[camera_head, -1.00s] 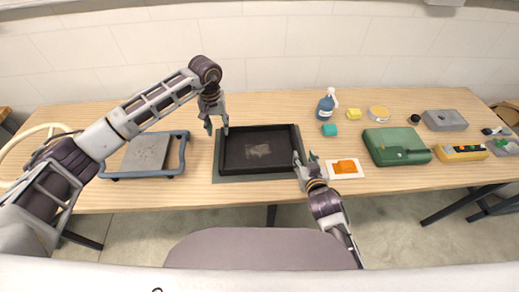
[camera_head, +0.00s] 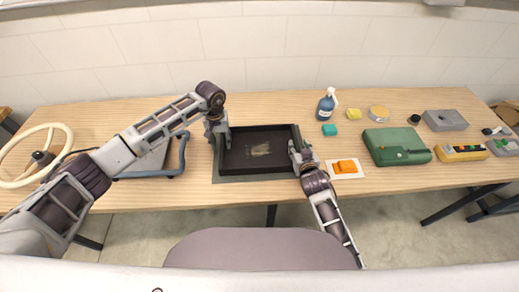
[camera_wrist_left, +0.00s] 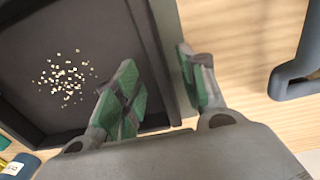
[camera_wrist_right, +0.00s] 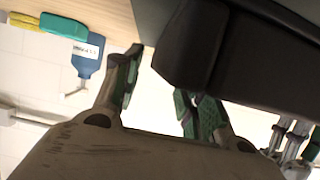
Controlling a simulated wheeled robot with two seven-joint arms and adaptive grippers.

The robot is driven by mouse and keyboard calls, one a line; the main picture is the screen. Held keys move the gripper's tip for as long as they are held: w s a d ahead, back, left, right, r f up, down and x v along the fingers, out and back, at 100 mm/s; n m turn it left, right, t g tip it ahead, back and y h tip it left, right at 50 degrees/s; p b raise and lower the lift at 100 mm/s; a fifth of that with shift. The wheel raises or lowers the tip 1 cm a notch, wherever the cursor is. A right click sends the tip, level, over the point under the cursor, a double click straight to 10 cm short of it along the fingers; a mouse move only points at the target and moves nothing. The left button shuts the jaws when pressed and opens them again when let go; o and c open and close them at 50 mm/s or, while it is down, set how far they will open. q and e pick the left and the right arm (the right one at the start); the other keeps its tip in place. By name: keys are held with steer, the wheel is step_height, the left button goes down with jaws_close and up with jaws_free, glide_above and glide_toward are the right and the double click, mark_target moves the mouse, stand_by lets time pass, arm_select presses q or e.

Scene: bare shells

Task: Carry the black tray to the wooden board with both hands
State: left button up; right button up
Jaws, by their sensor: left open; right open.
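The black tray (camera_head: 258,166) lies flat on a dark green mat (camera_head: 233,181) in the middle of the table. Small pale bits (camera_wrist_left: 66,79) lie loose on its floor. My left gripper (camera_head: 221,138) is open at the tray's left wall; in the left wrist view one finger is over the inside and the other outside the wall (camera_wrist_left: 150,35). My right gripper (camera_head: 298,155) is open at the right wall; in the right wrist view the dark wall (camera_wrist_right: 190,45) shows between and beyond its fingers. I cannot make out a wooden board distinct from the wooden table.
A blue frame with a grey plate (camera_head: 146,160) stands left, partly behind my left arm. An orange item (camera_head: 345,166) on a white sheet lies close right of the tray.

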arm_select(q)
steer(key=shift+f, duration=1.25)
arm_select(e)
steer(key=shift+x, duration=1.25)
arm_select(q)
jaws_close()
arm_select(e)
jaws_close()
steer(key=shift+r, duration=0.1)
